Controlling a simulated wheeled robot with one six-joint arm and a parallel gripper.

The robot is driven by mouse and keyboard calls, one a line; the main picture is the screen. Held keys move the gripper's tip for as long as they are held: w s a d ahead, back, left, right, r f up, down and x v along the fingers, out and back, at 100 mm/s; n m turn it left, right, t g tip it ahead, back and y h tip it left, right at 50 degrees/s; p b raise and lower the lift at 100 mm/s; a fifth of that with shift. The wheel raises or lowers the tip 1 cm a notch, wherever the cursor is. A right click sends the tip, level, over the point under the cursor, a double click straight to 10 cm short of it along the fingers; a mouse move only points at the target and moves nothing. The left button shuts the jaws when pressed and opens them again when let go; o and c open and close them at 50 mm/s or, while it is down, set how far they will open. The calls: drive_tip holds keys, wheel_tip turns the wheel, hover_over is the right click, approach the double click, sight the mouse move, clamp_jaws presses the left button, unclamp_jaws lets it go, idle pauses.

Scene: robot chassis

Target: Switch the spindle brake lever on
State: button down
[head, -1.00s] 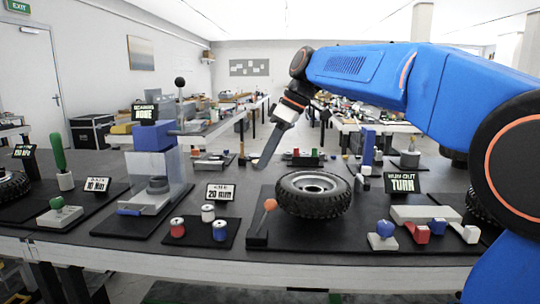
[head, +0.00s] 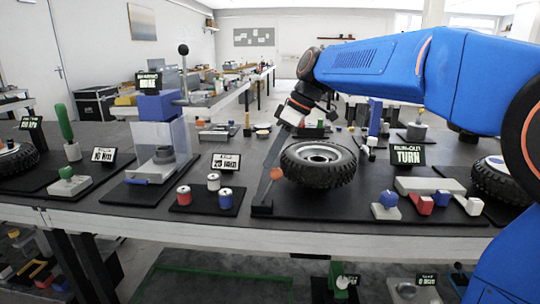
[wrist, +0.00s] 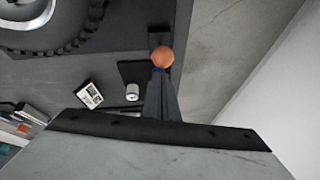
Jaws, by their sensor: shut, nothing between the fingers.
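The spindle brake lever has an orange ball knob (head: 276,173) and a dark base (head: 262,209), at the front left of the mat with the tyred wheel (head: 318,165). Its stem leans toward the wheel. My gripper (head: 272,165) reaches down to the knob, its closed grey fingers empty. In the wrist view the knob (wrist: 163,57) shows just beyond the closed fingertips (wrist: 159,72). I cannot tell whether they touch. Part of the stem is hidden by the fingers.
The wheel stands close right of the lever. Several small cans (head: 213,181) stand on a mat to the left, with a sign (head: 226,161) behind. A runout sign (head: 407,155) and coloured blocks are to the right. The table's front edge (head: 250,234) is close.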

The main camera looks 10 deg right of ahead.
drive_tip(key=shift+d, duration=0.1)
drive_tip(key=shift+s+d+f, duration=0.1)
drive_tip(key=shift+d+f, duration=0.1)
drive_tip(key=shift+d, duration=0.3)
drive_tip(key=shift+s+d+f, duration=0.1)
drive_tip(key=shift+d+f, duration=0.05)
drive_tip(key=shift+d, duration=0.35)
drive_tip(key=shift+f, duration=0.1)
drive_tip(key=shift+s+f, duration=0.1)
drive_tip(key=shift+a, duration=0.2)
